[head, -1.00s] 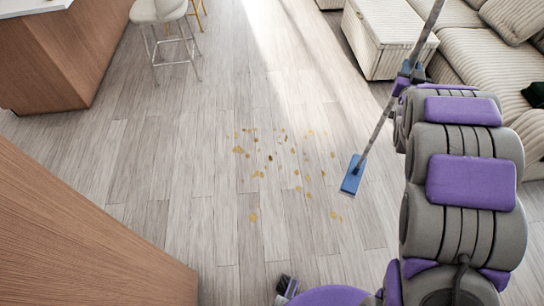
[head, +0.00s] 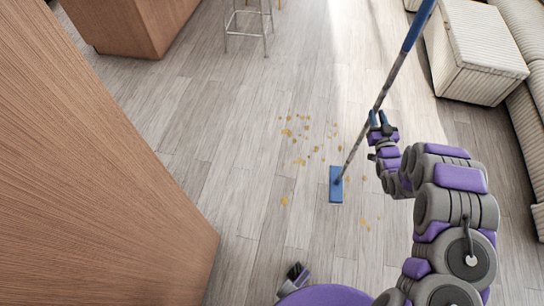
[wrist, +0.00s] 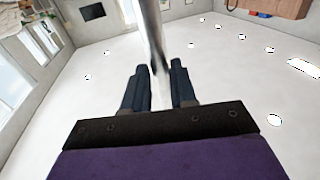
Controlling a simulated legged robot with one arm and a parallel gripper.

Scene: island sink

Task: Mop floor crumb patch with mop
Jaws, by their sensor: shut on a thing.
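The mop has a blue flat head (head: 336,184) and a long grey pole (head: 362,135) with a blue upper part. My gripper (head: 377,122) is shut on the pole, which leans up to the right. In the wrist view my gripper's two dark fingers (wrist: 161,88) stand on either side of the pole (wrist: 152,30). The crumb patch (head: 303,135) is a scatter of yellow-brown flecks on the wood floor. The mop head is at the right side of the patch, with flecks around it. I cannot tell whether it touches the floor.
A wooden panel (head: 95,150) fills the left side. A wooden island (head: 125,25) and a stool (head: 250,25) stand at the back. A striped ottoman (head: 480,60) and a sofa (head: 525,120) are at the right. The floor around the crumbs is open.

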